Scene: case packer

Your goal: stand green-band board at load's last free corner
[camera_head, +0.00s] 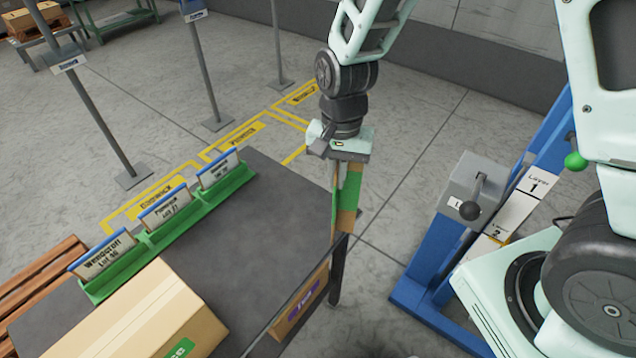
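My gripper (341,158) hangs at the middle of the view, just past the right edge of a dark tabletop. It appears shut on the upper end of a narrow brown board with a green band (349,186), which hangs upright below it. The fingertips are partly hidden. A brown carton with a purple label (301,303) shows low beside the table edge; I cannot tell whether it belongs to the load. No load with corner boards can be made out.
The dark table (262,215) bears a green card holder (165,232) with several cards and a large carton (140,315). A blue frame (425,290) with a lever box (474,195) stands right. Wooden slats (45,275) lie left. Signposts and yellow floor markings stand behind.

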